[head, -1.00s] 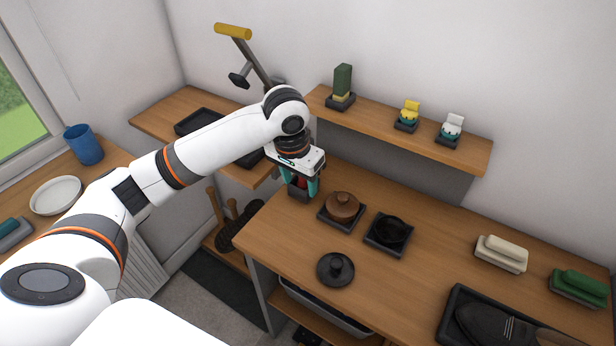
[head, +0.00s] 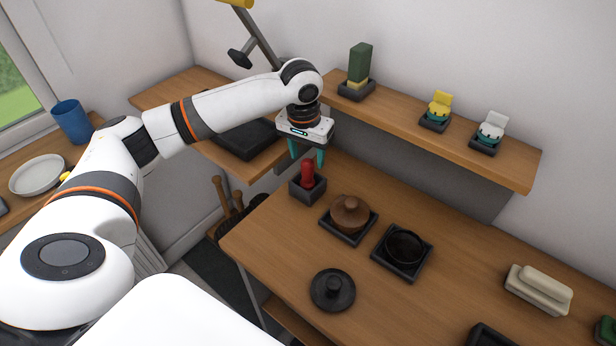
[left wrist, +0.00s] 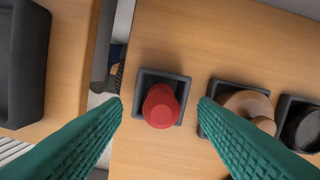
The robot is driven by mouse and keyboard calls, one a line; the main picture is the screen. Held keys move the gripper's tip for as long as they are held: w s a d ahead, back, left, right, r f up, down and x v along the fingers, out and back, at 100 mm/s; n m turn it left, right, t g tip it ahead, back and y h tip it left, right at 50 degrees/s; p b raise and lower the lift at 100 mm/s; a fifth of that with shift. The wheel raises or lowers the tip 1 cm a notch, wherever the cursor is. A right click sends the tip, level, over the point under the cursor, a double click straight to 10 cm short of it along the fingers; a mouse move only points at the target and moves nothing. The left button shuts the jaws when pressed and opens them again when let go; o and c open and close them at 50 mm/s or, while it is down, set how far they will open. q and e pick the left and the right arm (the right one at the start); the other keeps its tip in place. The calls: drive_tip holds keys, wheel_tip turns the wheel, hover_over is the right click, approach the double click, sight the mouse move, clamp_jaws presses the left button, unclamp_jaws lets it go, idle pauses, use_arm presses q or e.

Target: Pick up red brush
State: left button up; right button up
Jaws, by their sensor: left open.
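The red brush (head: 307,173) stands upright in a small dark square holder (head: 307,193) near the left end of the wooden bench. In the left wrist view the red brush (left wrist: 160,106) shows from above, inside its holder (left wrist: 182,90), between the two fingers. The brush's lower end is hidden in the holder. My right gripper is out of view.
A brown round-lidded pot (head: 350,212) and a black round dish (head: 404,247) sit on dark trays right of the brush. A black lid (head: 333,290) lies nearer. A wall shelf (head: 450,142) with several small items runs behind.

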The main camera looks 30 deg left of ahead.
sight(308, 169)
use_arm(q)
wheel_tip(308, 169, down, 4)
drive_tip(key=shift+f+p, duration=0.1)
drive_tip(key=shift+p, duration=0.45)
drive_tip(key=shift+f, duration=0.4)
drive_tip(key=shift+w+f, duration=0.1)
drive_tip(key=shift+f, duration=0.15)
drive_tip(key=c, duration=1.1)
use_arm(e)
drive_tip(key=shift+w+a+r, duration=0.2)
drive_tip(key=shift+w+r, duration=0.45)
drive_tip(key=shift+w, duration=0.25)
